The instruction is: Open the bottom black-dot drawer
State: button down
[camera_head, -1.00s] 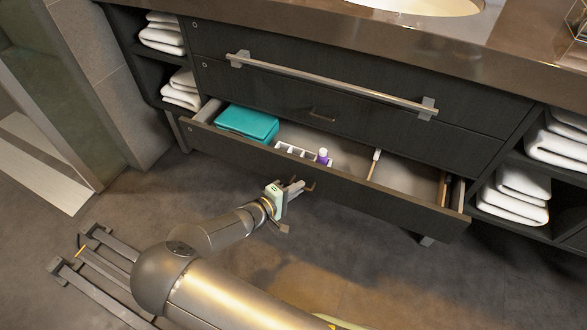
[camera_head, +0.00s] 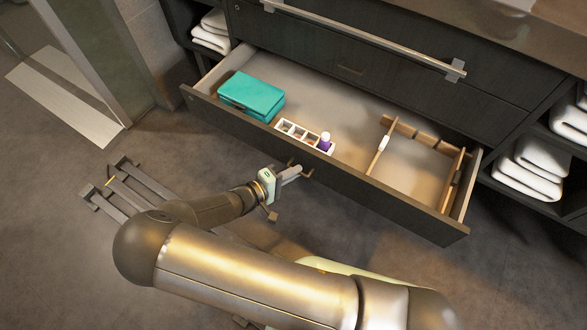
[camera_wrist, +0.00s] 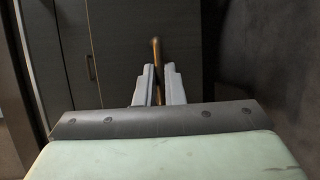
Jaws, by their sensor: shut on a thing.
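The bottom drawer (camera_head: 338,175) of the dark vanity stands wide open, its front pulled well out from the cabinet. Its small bar handle is at the middle of the front, mostly hidden by my gripper (camera_head: 299,171). My gripper is shut on this handle. In the wrist view my gripper (camera_wrist: 157,88) has its two fingers close together around the brownish handle (camera_wrist: 155,50), in front of the dark drawer face.
Inside the drawer are a teal box (camera_head: 252,95), a white divided tray (camera_head: 290,130) with a purple bottle (camera_head: 325,142), and wooden dividers (camera_head: 415,132). Folded white towels (camera_head: 530,167) sit on side shelves. A long towel bar (camera_head: 360,36) crosses the upper front.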

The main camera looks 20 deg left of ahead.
jog(key=c, duration=1.5)
grip_release()
jog(key=p+v, duration=0.2)
jog(key=v, duration=1.5)
jog(key=shift+s+a, duration=0.1)
jog(key=shift+s, duration=0.1)
